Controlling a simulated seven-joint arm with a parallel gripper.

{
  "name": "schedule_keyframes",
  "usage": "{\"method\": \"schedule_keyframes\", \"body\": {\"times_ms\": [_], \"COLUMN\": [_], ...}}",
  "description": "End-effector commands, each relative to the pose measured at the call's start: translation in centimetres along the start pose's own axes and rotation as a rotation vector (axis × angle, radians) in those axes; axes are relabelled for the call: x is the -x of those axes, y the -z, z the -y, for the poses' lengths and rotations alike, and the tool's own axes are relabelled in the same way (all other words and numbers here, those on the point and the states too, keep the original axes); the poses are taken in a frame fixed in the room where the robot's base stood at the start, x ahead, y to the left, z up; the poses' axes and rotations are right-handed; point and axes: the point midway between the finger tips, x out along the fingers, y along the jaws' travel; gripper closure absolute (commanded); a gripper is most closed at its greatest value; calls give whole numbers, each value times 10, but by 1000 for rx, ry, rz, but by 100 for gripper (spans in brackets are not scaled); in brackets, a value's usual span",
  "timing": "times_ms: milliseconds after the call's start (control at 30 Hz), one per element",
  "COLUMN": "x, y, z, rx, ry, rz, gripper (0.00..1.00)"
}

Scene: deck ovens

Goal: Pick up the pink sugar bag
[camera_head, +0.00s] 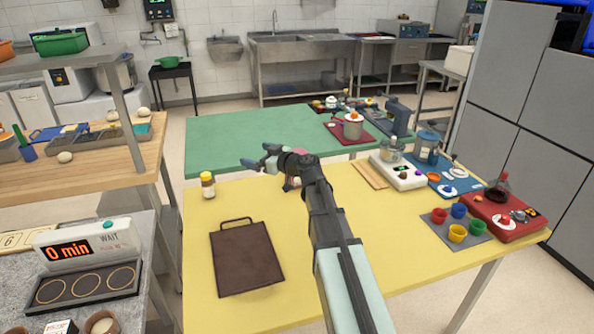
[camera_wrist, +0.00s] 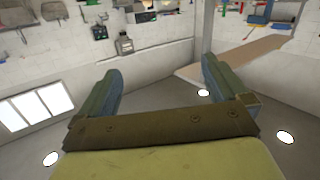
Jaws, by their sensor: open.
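My gripper (camera_head: 259,157) is raised above the far left part of the yellow table (camera_head: 330,215), near the green table behind it. In the wrist view my gripper (camera_wrist: 165,85) has its two blue-grey fingers spread wide, with nothing between them. I cannot clearly make out a pink sugar bag in either view.
A brown tray (camera_head: 245,260) and a capped jar (camera_head: 208,185) are on the yellow table's left. A scale (camera_head: 398,172), coloured cups (camera_head: 458,232) and a red board (camera_head: 500,222) crowd its right. The green table (camera_head: 235,140) is mostly bare on the left.

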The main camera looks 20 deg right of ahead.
Motion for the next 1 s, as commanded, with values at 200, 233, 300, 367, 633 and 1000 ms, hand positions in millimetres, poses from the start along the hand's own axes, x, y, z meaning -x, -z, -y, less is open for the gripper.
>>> {"method": "schedule_keyframes", "body": {"times_ms": [200, 233, 300, 367, 633, 1000], "x": [64, 71, 87, 100, 124, 116], "y": [-16, -18, -22, -25, -54, -112], "z": [-75, -82, -98, -110, -132, -126], "rx": [-65, -72, -87, -100, -126, -125], "ry": [-194, -215, -261, -298, -370, -369], "rz": [-56, -61, -74, -84, -101, -101], "gripper": [0, 0, 0, 0, 0, 0]}}
